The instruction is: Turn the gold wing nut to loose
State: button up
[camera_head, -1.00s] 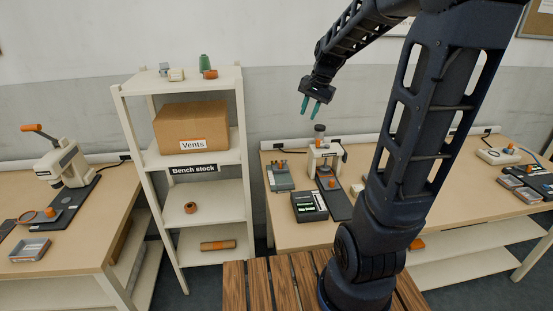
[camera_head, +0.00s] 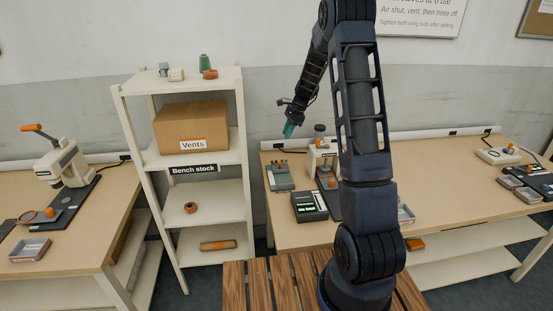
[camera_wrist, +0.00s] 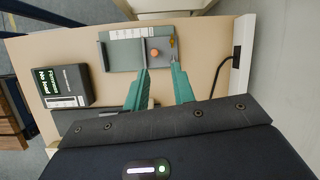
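A grey-green fixture (camera_head: 280,181) lies at the left end of the middle bench. My gripper (camera_head: 289,130) hangs above the fixture in the head view, pointing down. In the wrist view my gripper (camera_wrist: 159,68) is open and empty, its teal fingers apart. The right fingertip appears just below the gold piece.
A white press-like device (camera_head: 322,158) stands close by. A shelf rack (camera_head: 243,120) rises left of the bench. A cable (camera_wrist: 236,60) runs along the bench's edge.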

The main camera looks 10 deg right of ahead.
jog(key=shift+m, duration=0.9)
jog(key=w+x, duration=0.1)
jog(key=x, duration=0.4)
jog(key=w+x, duration=0.1)
jog(key=x, duration=0.5)
jog(key=w+d+x, duration=0.1)
jog(key=x, duration=0.4)
jog(key=shift+f, duration=0.5)
grip_shut()
